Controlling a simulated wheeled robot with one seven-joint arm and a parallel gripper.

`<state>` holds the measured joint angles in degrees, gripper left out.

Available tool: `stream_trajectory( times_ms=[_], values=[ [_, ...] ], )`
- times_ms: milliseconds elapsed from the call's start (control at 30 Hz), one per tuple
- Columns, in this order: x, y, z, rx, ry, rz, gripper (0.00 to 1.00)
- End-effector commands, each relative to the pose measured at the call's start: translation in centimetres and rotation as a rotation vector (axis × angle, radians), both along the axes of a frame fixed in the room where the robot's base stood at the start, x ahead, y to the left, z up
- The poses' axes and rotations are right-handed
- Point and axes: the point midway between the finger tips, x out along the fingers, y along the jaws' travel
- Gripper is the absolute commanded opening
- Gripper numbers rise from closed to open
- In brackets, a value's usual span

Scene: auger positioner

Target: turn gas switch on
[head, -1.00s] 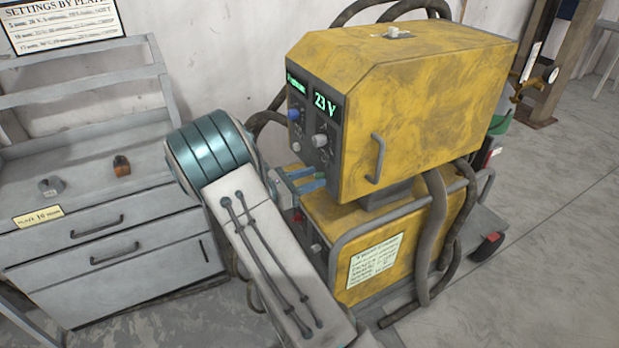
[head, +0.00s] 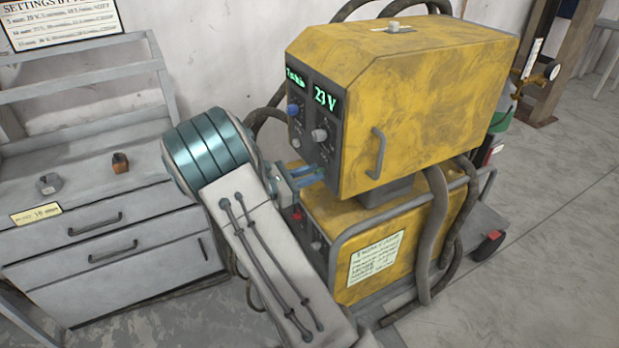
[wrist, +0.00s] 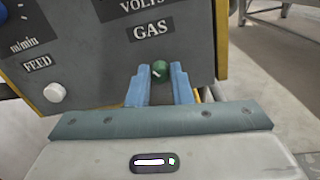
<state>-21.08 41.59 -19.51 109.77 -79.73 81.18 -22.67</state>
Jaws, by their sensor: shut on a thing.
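The gas switch (wrist: 160,69) is a small green knob under the label GAS on the dark front panel (wrist: 95,65), in the wrist view. My gripper (wrist: 160,78) has its two blue fingers on either side of the knob, shut on it. In the head view my gripper (head: 312,178) is at the lower front of the yellow machine's upper box (head: 430,110), and the knob itself is hidden there.
A white FEED button (wrist: 54,92) is left of my gripper in the wrist view. The panel's displays (head: 325,98) are lit, one reading 23 V. A yellow lower unit (head: 405,225) with a grey rail stands below. A grey drawer cabinet (head: 130,255) is at left.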

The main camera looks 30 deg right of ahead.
Motion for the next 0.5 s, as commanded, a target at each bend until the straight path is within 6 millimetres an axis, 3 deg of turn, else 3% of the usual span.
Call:
stream_trajectory(
  times_ms=[500],
  values=[
    [-0.05,0.09,-0.54,0.017,-0.479,0.002,0.0]
  ],
)
